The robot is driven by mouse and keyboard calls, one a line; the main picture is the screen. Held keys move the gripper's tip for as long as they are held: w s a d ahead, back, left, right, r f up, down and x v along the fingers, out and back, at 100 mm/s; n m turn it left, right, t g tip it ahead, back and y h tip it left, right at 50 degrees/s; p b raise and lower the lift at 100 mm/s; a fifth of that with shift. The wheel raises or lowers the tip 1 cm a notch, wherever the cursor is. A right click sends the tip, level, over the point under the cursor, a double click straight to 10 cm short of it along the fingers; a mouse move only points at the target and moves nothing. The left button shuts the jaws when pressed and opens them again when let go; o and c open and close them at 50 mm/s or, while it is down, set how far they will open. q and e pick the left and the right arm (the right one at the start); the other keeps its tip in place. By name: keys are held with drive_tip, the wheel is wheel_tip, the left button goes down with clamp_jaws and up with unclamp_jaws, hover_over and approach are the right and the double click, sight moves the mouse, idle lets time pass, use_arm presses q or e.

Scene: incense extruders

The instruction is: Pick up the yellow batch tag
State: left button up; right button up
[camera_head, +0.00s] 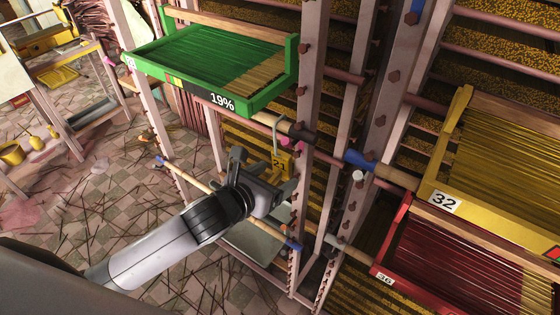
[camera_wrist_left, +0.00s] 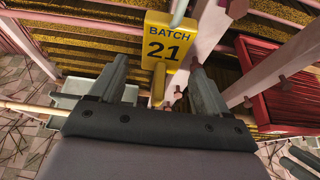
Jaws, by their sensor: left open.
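The yellow batch tag (camera_head: 282,163) hangs from a grey hook (camera_head: 276,127) on the rack, below the green tray. In the left wrist view the tag (camera_wrist_left: 168,40) reads "BATCH 21" and is fully facing the camera. My left gripper (camera_head: 264,172) is open in front of the tag, its body overlapping the tag's lower part in the head view. In the wrist view the tag stands beyond and between the two fingers, with a yellow stem below it. Whether the fingers touch it cannot be told.
A green tray (camera_head: 200,76) marked 19% sits above. A yellow tray (camera_head: 428,188) marked 32 and a red tray (camera_head: 383,258) marked 36 are at right. Rack posts (camera_head: 312,120) stand close right of the tag.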

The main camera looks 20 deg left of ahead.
use_arm(q)
drive_tip(key=c, duration=1.2)
drive_tip(key=shift+o, duration=0.2)
